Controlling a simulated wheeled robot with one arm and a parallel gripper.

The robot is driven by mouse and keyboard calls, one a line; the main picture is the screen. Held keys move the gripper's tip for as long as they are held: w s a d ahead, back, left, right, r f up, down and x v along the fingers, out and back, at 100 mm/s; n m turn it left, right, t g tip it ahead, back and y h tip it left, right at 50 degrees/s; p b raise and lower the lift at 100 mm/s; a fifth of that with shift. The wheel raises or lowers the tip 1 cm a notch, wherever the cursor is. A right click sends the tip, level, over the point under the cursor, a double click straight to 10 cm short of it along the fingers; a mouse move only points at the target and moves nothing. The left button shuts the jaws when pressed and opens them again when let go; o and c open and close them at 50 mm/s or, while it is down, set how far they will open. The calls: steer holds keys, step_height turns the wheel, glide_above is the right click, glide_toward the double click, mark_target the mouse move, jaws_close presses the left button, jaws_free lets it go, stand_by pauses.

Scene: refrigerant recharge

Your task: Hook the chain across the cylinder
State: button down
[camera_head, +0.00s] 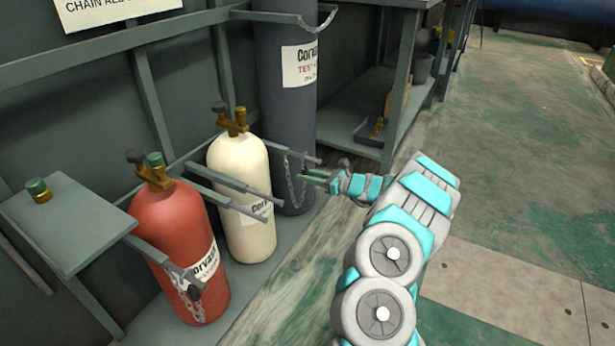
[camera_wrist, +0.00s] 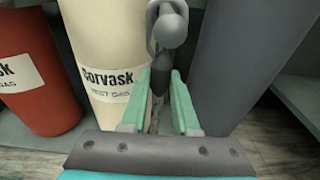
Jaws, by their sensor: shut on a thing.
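The cream cylinder (camera_head: 240,185) stands upright on the rack floor between two horizontal grey bars. A chain (camera_head: 297,190) hangs in a loop near the end of the right-hand bar (camera_head: 283,152), to the right of this cylinder. My gripper (camera_head: 314,177) is beside that bar's end. In the wrist view, my gripper (camera_wrist: 162,85) is shut on a dark, narrow piece (camera_wrist: 158,82), which looks like the chain's end; its links are partly hidden. A grey rounded bar end (camera_wrist: 167,28) is just beyond the fingertips. The cream cylinder (camera_wrist: 100,55) is left of the fingers there.
A red cylinder (camera_head: 175,225) stands to the left, with its own chain (camera_head: 184,290) hanging in front. A tall dark cylinder (camera_head: 285,110) stands behind the chain. A bench (camera_head: 375,125) is at the back. The floor (camera_head: 520,150) on the right is clear.

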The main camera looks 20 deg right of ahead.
steer(key=shift+r+p, duration=0.45)
steer(key=shift+r, duration=0.55)
steer(key=f+p+v, duration=0.1)
steer(key=p+v, duration=0.2)
steer(key=v, duration=0.6)
stand_by(0.8)
steer(key=shift+f, duration=0.1)
steer(key=s+a, duration=0.4)
steer(key=a, duration=0.1)
steer(key=shift+s+a, duration=0.2)
steer(key=shift+s, duration=0.05)
stand_by(0.4)
steer(key=s+a+p, duration=0.1)
steer(key=s+a, duration=0.3)
steer(key=a, duration=0.1)
steer(key=shift+s+a, duration=0.2)
steer(key=shift+a, duration=0.05)
stand_by(0.5)
